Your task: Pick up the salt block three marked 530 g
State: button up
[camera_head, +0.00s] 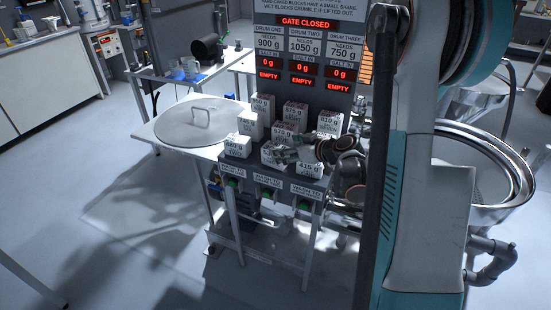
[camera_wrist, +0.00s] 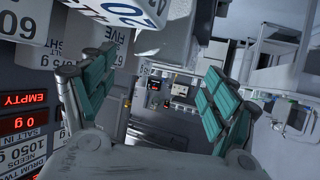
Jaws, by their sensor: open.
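Several white salt blocks stand in rows on the stand's shelf in the head view. One is marked 460 g (camera_head: 237,147), one 415 g (camera_head: 310,169) and one 810 g (camera_head: 329,122). I cannot read 530 g on any block. A block in the front middle (camera_head: 269,153) is partly hidden by my gripper, and its mark is unclear. My gripper (camera_head: 284,154) is over the front of the shelf among the blocks. In the wrist view my gripper (camera_wrist: 155,92) is open, with nothing between its fingers. White blocks with rotated printing (camera_wrist: 115,12) hang into that view's upper left.
A dark panel above the blocks reads GATE CLOSED (camera_head: 304,23), with drum displays (camera_head: 303,68) at 0 g and EMPTY. Wash-labelled green buttons (camera_head: 268,194) line the shelf's front. A round metal lid (camera_head: 197,122) lies on the table at left. A steel bowl (camera_head: 500,150) stands at right.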

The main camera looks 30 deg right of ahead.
jog(key=b+x, duration=0.1)
jog(key=x, duration=0.2)
jog(key=shift+w+a+f, duration=0.1)
jog(key=shift+w+f, duration=0.05)
jog(key=shift+f, duration=0.1)
jog(key=shift+r, duration=0.1)
jog(key=c, duration=1.8)
